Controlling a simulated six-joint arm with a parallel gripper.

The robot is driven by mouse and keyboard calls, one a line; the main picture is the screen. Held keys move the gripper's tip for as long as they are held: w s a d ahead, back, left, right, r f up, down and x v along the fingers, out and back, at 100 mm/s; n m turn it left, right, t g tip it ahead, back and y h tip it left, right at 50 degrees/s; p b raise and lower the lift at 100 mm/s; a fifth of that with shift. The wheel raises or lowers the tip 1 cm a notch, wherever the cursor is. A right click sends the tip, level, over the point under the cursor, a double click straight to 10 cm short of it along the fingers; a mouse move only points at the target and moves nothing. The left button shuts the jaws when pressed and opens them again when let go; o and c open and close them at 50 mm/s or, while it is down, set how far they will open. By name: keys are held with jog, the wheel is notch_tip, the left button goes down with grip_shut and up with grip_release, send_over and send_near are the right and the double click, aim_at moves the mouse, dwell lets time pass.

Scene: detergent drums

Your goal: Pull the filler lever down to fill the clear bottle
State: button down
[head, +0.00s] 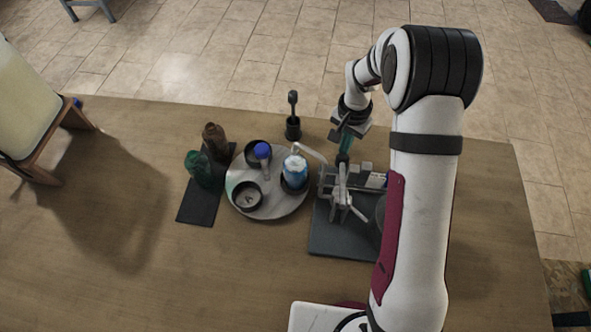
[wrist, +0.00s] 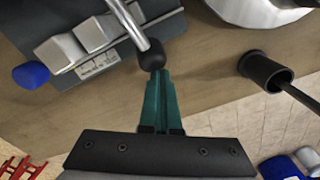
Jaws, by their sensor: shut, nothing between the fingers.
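The filler (head: 326,182) is a grey metal frame on a dark base plate, with a curved spout reaching left over a round tray. The clear bottle (head: 295,171), blue and whitish inside, stands on the tray beneath the spout. The filler lever (wrist: 128,22) is a silver rod ending in a black ball knob (wrist: 151,54) in the wrist view. My gripper (wrist: 157,76) has teal fingers, shut and empty, with the tips right at the knob; whether they touch it I cannot tell. In the head view my gripper (head: 345,150) is above the filler's far side.
The round grey tray (head: 263,207) also holds dark dishes and a blue-topped item (head: 262,152). A black cup with a brush (head: 293,126) stands behind it. Green (head: 199,170) and brown (head: 215,140) bottles stand left on a dark mat (head: 198,208).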

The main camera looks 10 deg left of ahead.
jog(key=shift+s+a+f, duration=0.1)
jog(key=shift+s+f, duration=0.05)
jog(key=shift+s, duration=0.1)
notch_tip(320, 180, up, 15)
jog(key=shift+s, duration=0.2)
dwell(0.9)
notch_tip(320, 180, up, 4)
dwell(0.5)
jog(key=s+d+y, duration=0.1)
jog(key=s, duration=2.8)
jog(key=shift+d+f+y, duration=0.3)
jog(key=shift+d+y, duration=0.05)
jog(key=shift+y, duration=0.05)
